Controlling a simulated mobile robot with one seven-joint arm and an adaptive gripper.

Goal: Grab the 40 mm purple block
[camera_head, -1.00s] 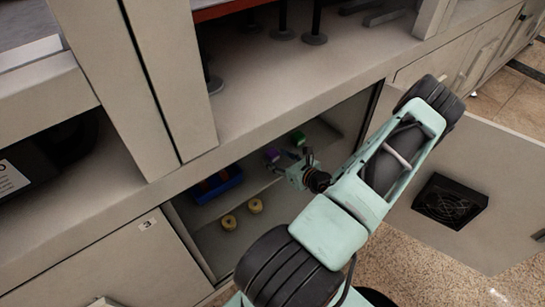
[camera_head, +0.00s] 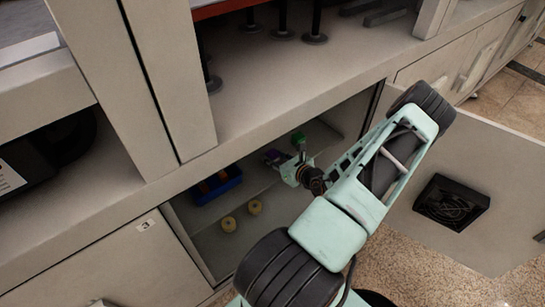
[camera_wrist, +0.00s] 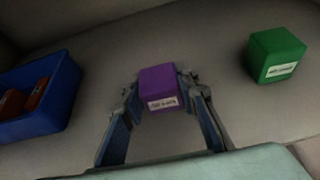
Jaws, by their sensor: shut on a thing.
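The purple block (camera_wrist: 158,83) sits between the fingertips of my gripper (camera_wrist: 160,101) in the wrist view, with a white label on its near face. The fingers close on it from both sides. In the head view the purple block (camera_head: 272,156) shows small inside the open cabinet, just left of my gripper (camera_head: 285,166). The label's text is too blurred to read. Whether the block touches the shelf is hard to tell.
A green block (camera_wrist: 277,55) stands to the right on the shelf. A blue bin (camera_wrist: 40,98) with reddish blocks is at the left. Two yellow round pieces (camera_head: 242,215) lie lower in the cabinet. The open cabinet door (camera_head: 480,160) is at the right.

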